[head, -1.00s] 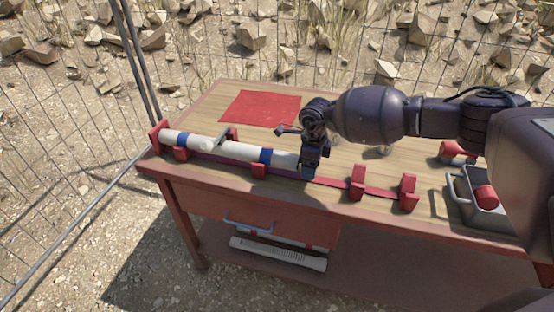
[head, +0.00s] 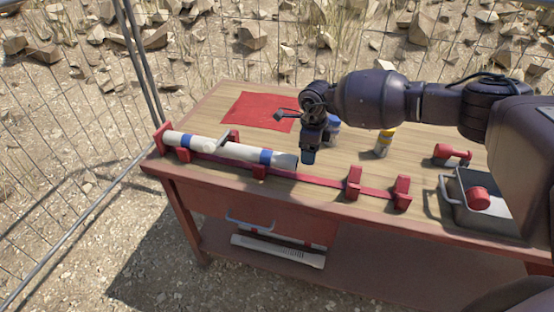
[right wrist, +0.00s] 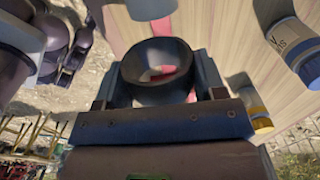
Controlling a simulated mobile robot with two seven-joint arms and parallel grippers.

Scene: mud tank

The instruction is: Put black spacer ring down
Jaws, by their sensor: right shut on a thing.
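The black spacer ring (right wrist: 160,93) is held between the two fingers of my right gripper in the right wrist view. Its opening faces the camera, and red and pale surfaces show through it. In the head view my right gripper (head: 308,157) points down over the table, close to the right end of the white pipe (head: 240,152). The ring cannot be made out there. The pipe has blue bands and lies in a red rail (head: 325,182). My left gripper is not in view.
A blue-capped bottle (head: 333,128) stands just behind the gripper, and a yellow-topped bottle (head: 383,144) stands to its right. A grey tray (head: 450,208) holds a red part. A red cloth (head: 258,109) lies at the back.

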